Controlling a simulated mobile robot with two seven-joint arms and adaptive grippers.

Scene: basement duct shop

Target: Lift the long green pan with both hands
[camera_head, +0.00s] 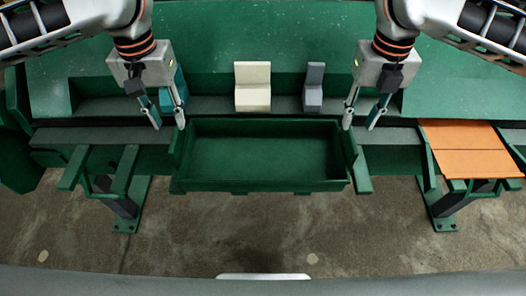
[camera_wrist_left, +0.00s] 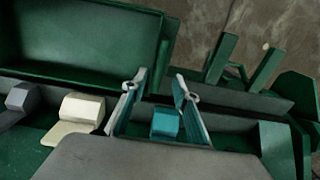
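The long green pan (camera_head: 265,155) lies level at the front of the green bench, empty, in the middle of the head view. Its end also shows at upper left in the left wrist view (camera_wrist_left: 80,40). My left gripper (camera_head: 169,125) points down at the pan's left end, fingers apart and empty; in the left wrist view its fingertips (camera_wrist_left: 161,76) are close to the pan's end wall. I cannot tell whether they touch or straddle it. My right gripper (camera_head: 359,126) is open and empty at the pan's right end, near its far corner.
A cream block (camera_head: 252,88) and a grey block (camera_head: 313,90) stand behind the pan. A teal block (camera_wrist_left: 166,124) is near my left gripper. Orange sheets (camera_head: 466,150) lie at right. Green stands (camera_head: 122,185) (camera_head: 455,195) flank the pan. Concrete floor in front is mostly open.

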